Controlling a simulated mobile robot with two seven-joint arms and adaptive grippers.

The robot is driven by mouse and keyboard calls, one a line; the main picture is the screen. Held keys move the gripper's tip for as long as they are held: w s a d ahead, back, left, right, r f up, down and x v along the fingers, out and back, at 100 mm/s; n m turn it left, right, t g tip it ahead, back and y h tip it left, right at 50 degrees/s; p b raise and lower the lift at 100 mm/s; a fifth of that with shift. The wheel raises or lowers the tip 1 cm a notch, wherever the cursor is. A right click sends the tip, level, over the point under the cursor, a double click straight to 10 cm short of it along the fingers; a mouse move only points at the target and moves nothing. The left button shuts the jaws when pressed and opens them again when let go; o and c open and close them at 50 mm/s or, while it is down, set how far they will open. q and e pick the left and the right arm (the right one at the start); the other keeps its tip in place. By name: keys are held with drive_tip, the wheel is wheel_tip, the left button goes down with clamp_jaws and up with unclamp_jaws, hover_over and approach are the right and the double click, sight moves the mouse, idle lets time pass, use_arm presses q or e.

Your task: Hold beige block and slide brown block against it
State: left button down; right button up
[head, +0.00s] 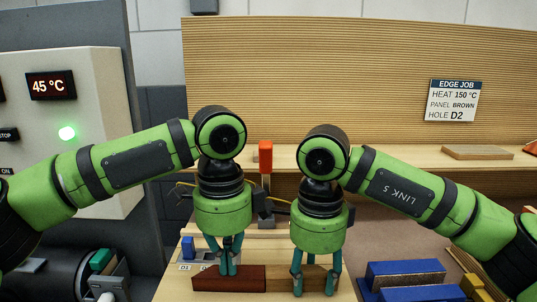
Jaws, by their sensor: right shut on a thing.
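A dark reddish-brown block (208,278) lies on the bench at the bottom centre of the head view. A lighter beige-brown block (281,279) lies end to end with it on the right, and their ends appear to touch. My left gripper (228,271) points down at the brown block, its fingers close together and their tips at the block's top edge. My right gripper (315,284) is shut on the beige block, with its spread fingers coming down over it. The fingers hide part of each block.
A blue block (188,247) stands near labelled holes left of my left gripper. Blue-topped blocks (405,274) lie at the lower right. An orange-red handled tool (265,157) stands behind my grippers. A control box (70,100) reads 45 °C. A sign (453,101) names panel brown, hole D2.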

sight(213, 275)
use_arm(q)
drive_tip(key=shift+r, duration=2)
drive_tip(key=c, duration=1.4)
unclamp_jaws()
drive_tip(key=shift+r, duration=0.15)
drive_tip(key=o, duration=0.9)
drive_tip(key=r, duration=0.1)
drive_tip(key=a+r, duration=0.1)
drive_tip(key=r, duration=0.1)
drive_tip(key=a+r, duration=0.1)
drive_tip(key=shift+s+a+r, duration=0.2)
drive_tip(key=shift+s+r, duration=0.1)
drive_tip(key=shift+c, duration=0.2)
drive_tip(key=f, duration=1.1)
drive_tip(key=shift+a+f, duration=0.2)
drive_tip(key=shift+f, duration=0.05)
drive_tip(key=shift+s, duration=0.1)
drive_tip(key=c, duration=1.3)
drive_tip(key=shift+d, duration=0.1)
